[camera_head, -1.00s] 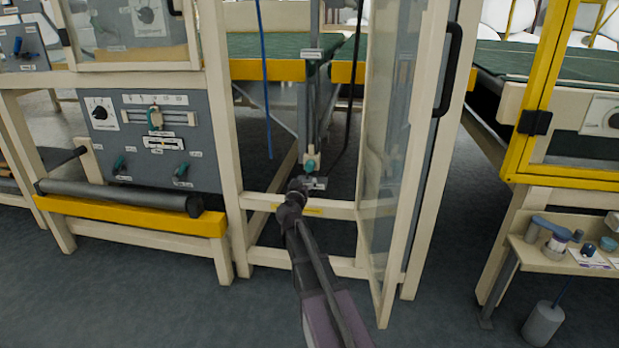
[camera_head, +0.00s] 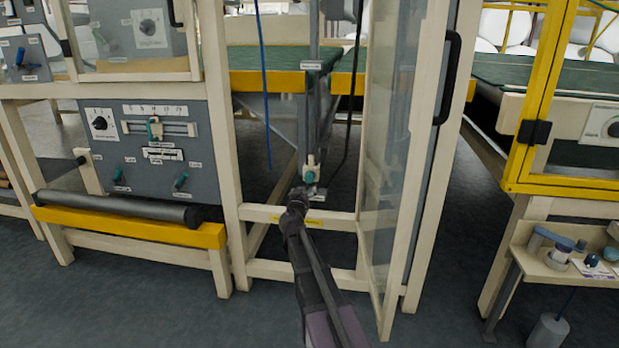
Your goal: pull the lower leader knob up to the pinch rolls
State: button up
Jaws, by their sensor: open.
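The lower leader knob is a small teal knob (camera_head: 310,177) on a pale carriage, low on an upright grey rail (camera_head: 311,120) inside the open bay. My gripper (camera_head: 302,193) is just below and slightly left of the knob, at the end of my dark arm. Its jaws are open, but the fingers are small and dark here. I cannot tell whether they touch the knob or reach around it. I cannot clearly pick out the pinch rolls in this view.
A clear door (camera_head: 388,170) with a black handle stands open right of the bay. A cream crossbar (camera_head: 335,221) runs low across the opening. A blue cord (camera_head: 266,100) and black cable (camera_head: 352,100) hang beside the rail. A control panel (camera_head: 150,150) is at left.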

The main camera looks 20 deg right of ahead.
aim_at(308, 178)
jog(key=x, duration=1.1)
jog(key=shift+w+d, duration=0.15)
jog(key=shift+r, duration=0.1)
grip_shut()
